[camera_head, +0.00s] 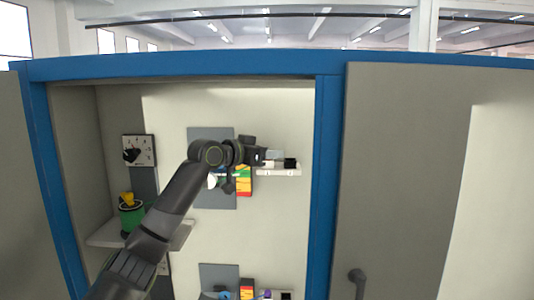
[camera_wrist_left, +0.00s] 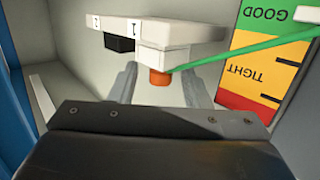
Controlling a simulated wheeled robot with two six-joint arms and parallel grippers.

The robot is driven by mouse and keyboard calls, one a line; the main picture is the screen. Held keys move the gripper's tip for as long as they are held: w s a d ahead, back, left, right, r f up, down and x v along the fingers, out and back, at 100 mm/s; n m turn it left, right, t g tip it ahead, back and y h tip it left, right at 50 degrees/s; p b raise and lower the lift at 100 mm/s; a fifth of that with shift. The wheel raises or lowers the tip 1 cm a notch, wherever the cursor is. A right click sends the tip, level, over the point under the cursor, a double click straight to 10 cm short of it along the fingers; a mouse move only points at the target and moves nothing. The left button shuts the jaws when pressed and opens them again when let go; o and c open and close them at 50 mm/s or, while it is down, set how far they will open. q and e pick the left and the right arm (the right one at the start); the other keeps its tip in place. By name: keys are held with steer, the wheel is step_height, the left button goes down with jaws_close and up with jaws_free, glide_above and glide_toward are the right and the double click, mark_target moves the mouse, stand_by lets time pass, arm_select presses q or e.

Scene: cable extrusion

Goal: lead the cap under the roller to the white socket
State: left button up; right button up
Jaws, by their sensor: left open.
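In the left wrist view, an orange cap (camera_wrist_left: 159,78) sits against the end of the white socket (camera_wrist_left: 165,60), under the label 1. I cannot tell how deep it sits. A green cable (camera_wrist_left: 245,51) runs from the cap to the right, up to a white piece (camera_wrist_left: 307,14) at the edge, which may be the roller. My left gripper (camera_wrist_left: 160,88) is open, with one finger on each side of the cap and gaps between. In the head view my left gripper (camera_head: 258,157) is by the upper shelf, and the cap cannot be made out there. My right gripper is out of view.
A black socket (camera_wrist_left: 119,44) sits beside the white one. A coloured GOOD/TIGHT panel (camera_wrist_left: 262,70) stands close by. In the head view, a green spool (camera_head: 131,215) and a gauge (camera_head: 139,150) are at the left. A blue cabinet post (camera_head: 325,190) stands right of the shelf (camera_head: 278,172).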

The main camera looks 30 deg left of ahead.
arm_select(q)
steer(key=shift+s+a, duration=0.1)
steer(key=shift+s, duration=0.2)
steer(key=b+v, duration=1.1)
steer(key=v, duration=0.5)
steer(key=shift+s+r+b, duration=0.2)
steer(key=shift+s+b, duration=0.15)
steer(key=shift+s, duration=0.05)
steer(key=o, duration=0.9)
steer(key=shift+c, duration=0.2)
steer(key=shift+o, duration=0.9)
